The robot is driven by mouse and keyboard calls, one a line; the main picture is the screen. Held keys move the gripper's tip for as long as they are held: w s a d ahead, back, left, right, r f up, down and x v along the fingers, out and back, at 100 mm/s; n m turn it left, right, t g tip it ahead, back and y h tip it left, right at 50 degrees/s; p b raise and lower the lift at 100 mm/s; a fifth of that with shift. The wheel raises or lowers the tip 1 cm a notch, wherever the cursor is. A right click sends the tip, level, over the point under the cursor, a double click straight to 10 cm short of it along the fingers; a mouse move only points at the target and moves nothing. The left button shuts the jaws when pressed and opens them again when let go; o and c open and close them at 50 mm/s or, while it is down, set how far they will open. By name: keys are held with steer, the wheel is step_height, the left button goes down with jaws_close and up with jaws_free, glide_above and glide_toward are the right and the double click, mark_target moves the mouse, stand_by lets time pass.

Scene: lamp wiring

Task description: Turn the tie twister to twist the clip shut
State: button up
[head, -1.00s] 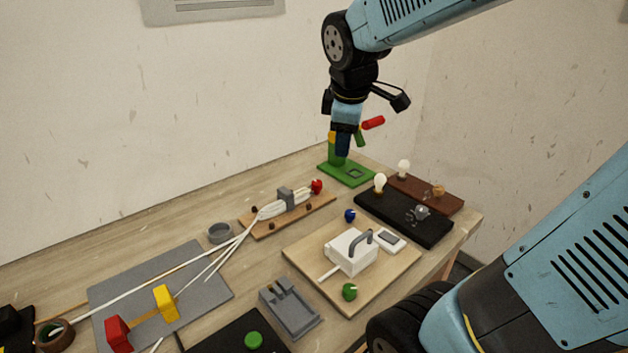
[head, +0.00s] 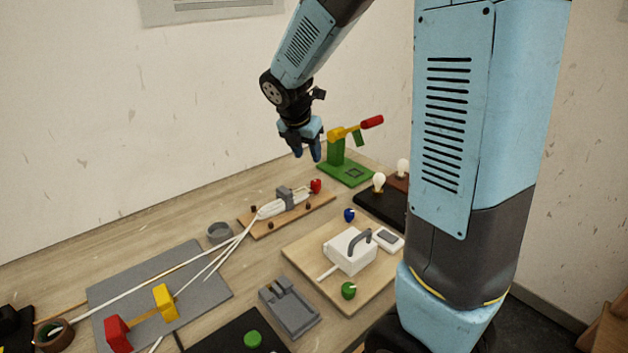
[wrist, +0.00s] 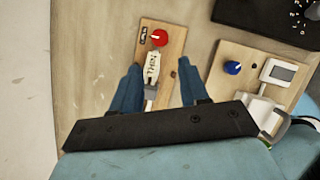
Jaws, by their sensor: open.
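The tie twister looks to be the red knob (head: 316,186) at the far right end of a wooden board (head: 262,230). In the wrist view the red knob (wrist: 159,37) shows a white pointer mark on its top. The grey clip (head: 286,195) sits around a bundle of white cables (head: 268,209) on that board. In the wrist view the clip (wrist: 150,91) is partly hidden. My gripper (head: 307,154) is open and empty, pointing down, well above the board. In the wrist view its blue fingers (wrist: 158,68) straddle the bundle, with the knob beyond the fingertips.
A green press with a yellow and red lever (head: 338,150) stands behind and right of the knob. A blue knob (head: 349,215) and a white box with a handle (head: 348,251) are nearer. A grey ring (head: 220,233) lies left of the board.

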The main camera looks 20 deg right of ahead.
mark_target(316, 182)
steer(key=x, duration=1.2)
steer(key=shift+f, duration=0.1)
steer(key=shift+c, duration=0.2)
